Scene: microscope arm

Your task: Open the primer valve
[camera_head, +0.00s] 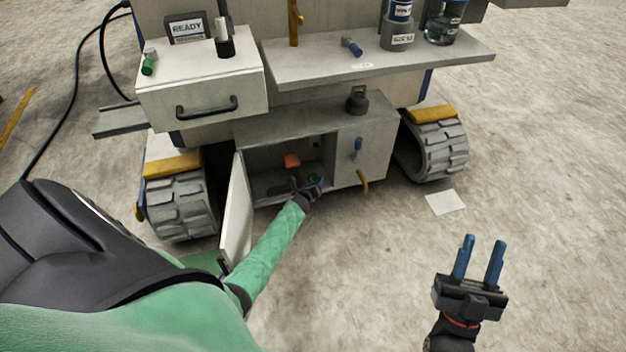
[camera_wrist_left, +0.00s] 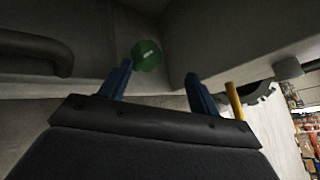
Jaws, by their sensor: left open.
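No label I can read names the primer valve. A green knob (camera_wrist_left: 146,55) with a small pale mark shows in the left wrist view, just beyond and between the fingertips. My left gripper (camera_wrist_left: 158,72) is open, its blue fingers apart, and does not hold the knob. In the head view my left gripper (camera_head: 314,184) reaches into the low open cabinet (camera_head: 262,157), and the hand largely hides the knob there. An orange-red part (camera_head: 292,160) is on the cabinet's back wall. My right gripper (camera_head: 478,246) is open and empty, out over the floor at the right.
The white cabinet door (camera_head: 237,213) stands open left of my left forearm. A shelf (camera_head: 430,62) overhangs above. Tracked wheels (camera_head: 436,150) flank the cabinet.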

